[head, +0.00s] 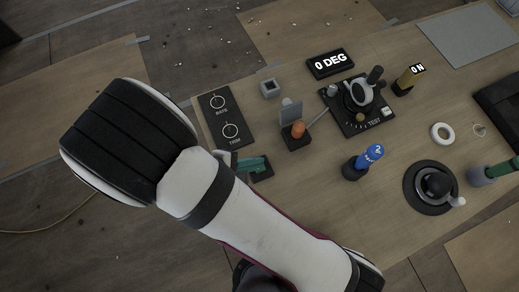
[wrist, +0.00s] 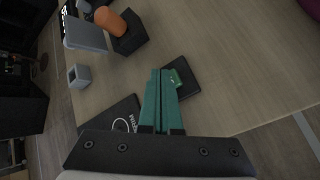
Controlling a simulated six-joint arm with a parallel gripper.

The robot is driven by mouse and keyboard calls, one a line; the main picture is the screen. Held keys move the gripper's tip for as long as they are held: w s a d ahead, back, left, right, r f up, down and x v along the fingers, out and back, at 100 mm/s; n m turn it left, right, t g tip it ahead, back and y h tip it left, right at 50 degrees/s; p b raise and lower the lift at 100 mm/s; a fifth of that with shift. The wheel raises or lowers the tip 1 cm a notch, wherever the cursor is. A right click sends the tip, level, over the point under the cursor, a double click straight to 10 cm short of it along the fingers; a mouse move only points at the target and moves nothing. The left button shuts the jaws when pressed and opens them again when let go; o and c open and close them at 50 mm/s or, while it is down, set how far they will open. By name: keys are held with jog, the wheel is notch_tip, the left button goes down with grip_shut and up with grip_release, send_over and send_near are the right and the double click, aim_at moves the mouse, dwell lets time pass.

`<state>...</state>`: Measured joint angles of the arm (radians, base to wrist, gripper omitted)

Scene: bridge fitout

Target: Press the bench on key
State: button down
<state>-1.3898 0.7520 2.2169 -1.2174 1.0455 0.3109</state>
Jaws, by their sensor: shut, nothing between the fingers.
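The bench on key looks like the small green key (wrist: 174,77) on a dark base plate (wrist: 187,81) in the wrist view. My gripper (wrist: 160,73) has its teal fingers closed together, with nothing between them. The fingertips are right beside the green key in that view; I cannot tell whether they touch it. In the head view my gripper (head: 265,162) is over the dark base plate (head: 264,175), and the key itself is hidden or cannot be told apart from the fingers.
A black panel with two round dials (head: 226,116) lies just behind my gripper. An orange knob with a raised grey flap (head: 291,110) stands to the right. A blue-topped handle (head: 370,156), a test unit (head: 359,103) and a white ring (head: 442,133) are farther right.

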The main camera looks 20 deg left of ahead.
jog(key=shift+r, duration=0.4)
jog(key=shift+r, duration=2.5)
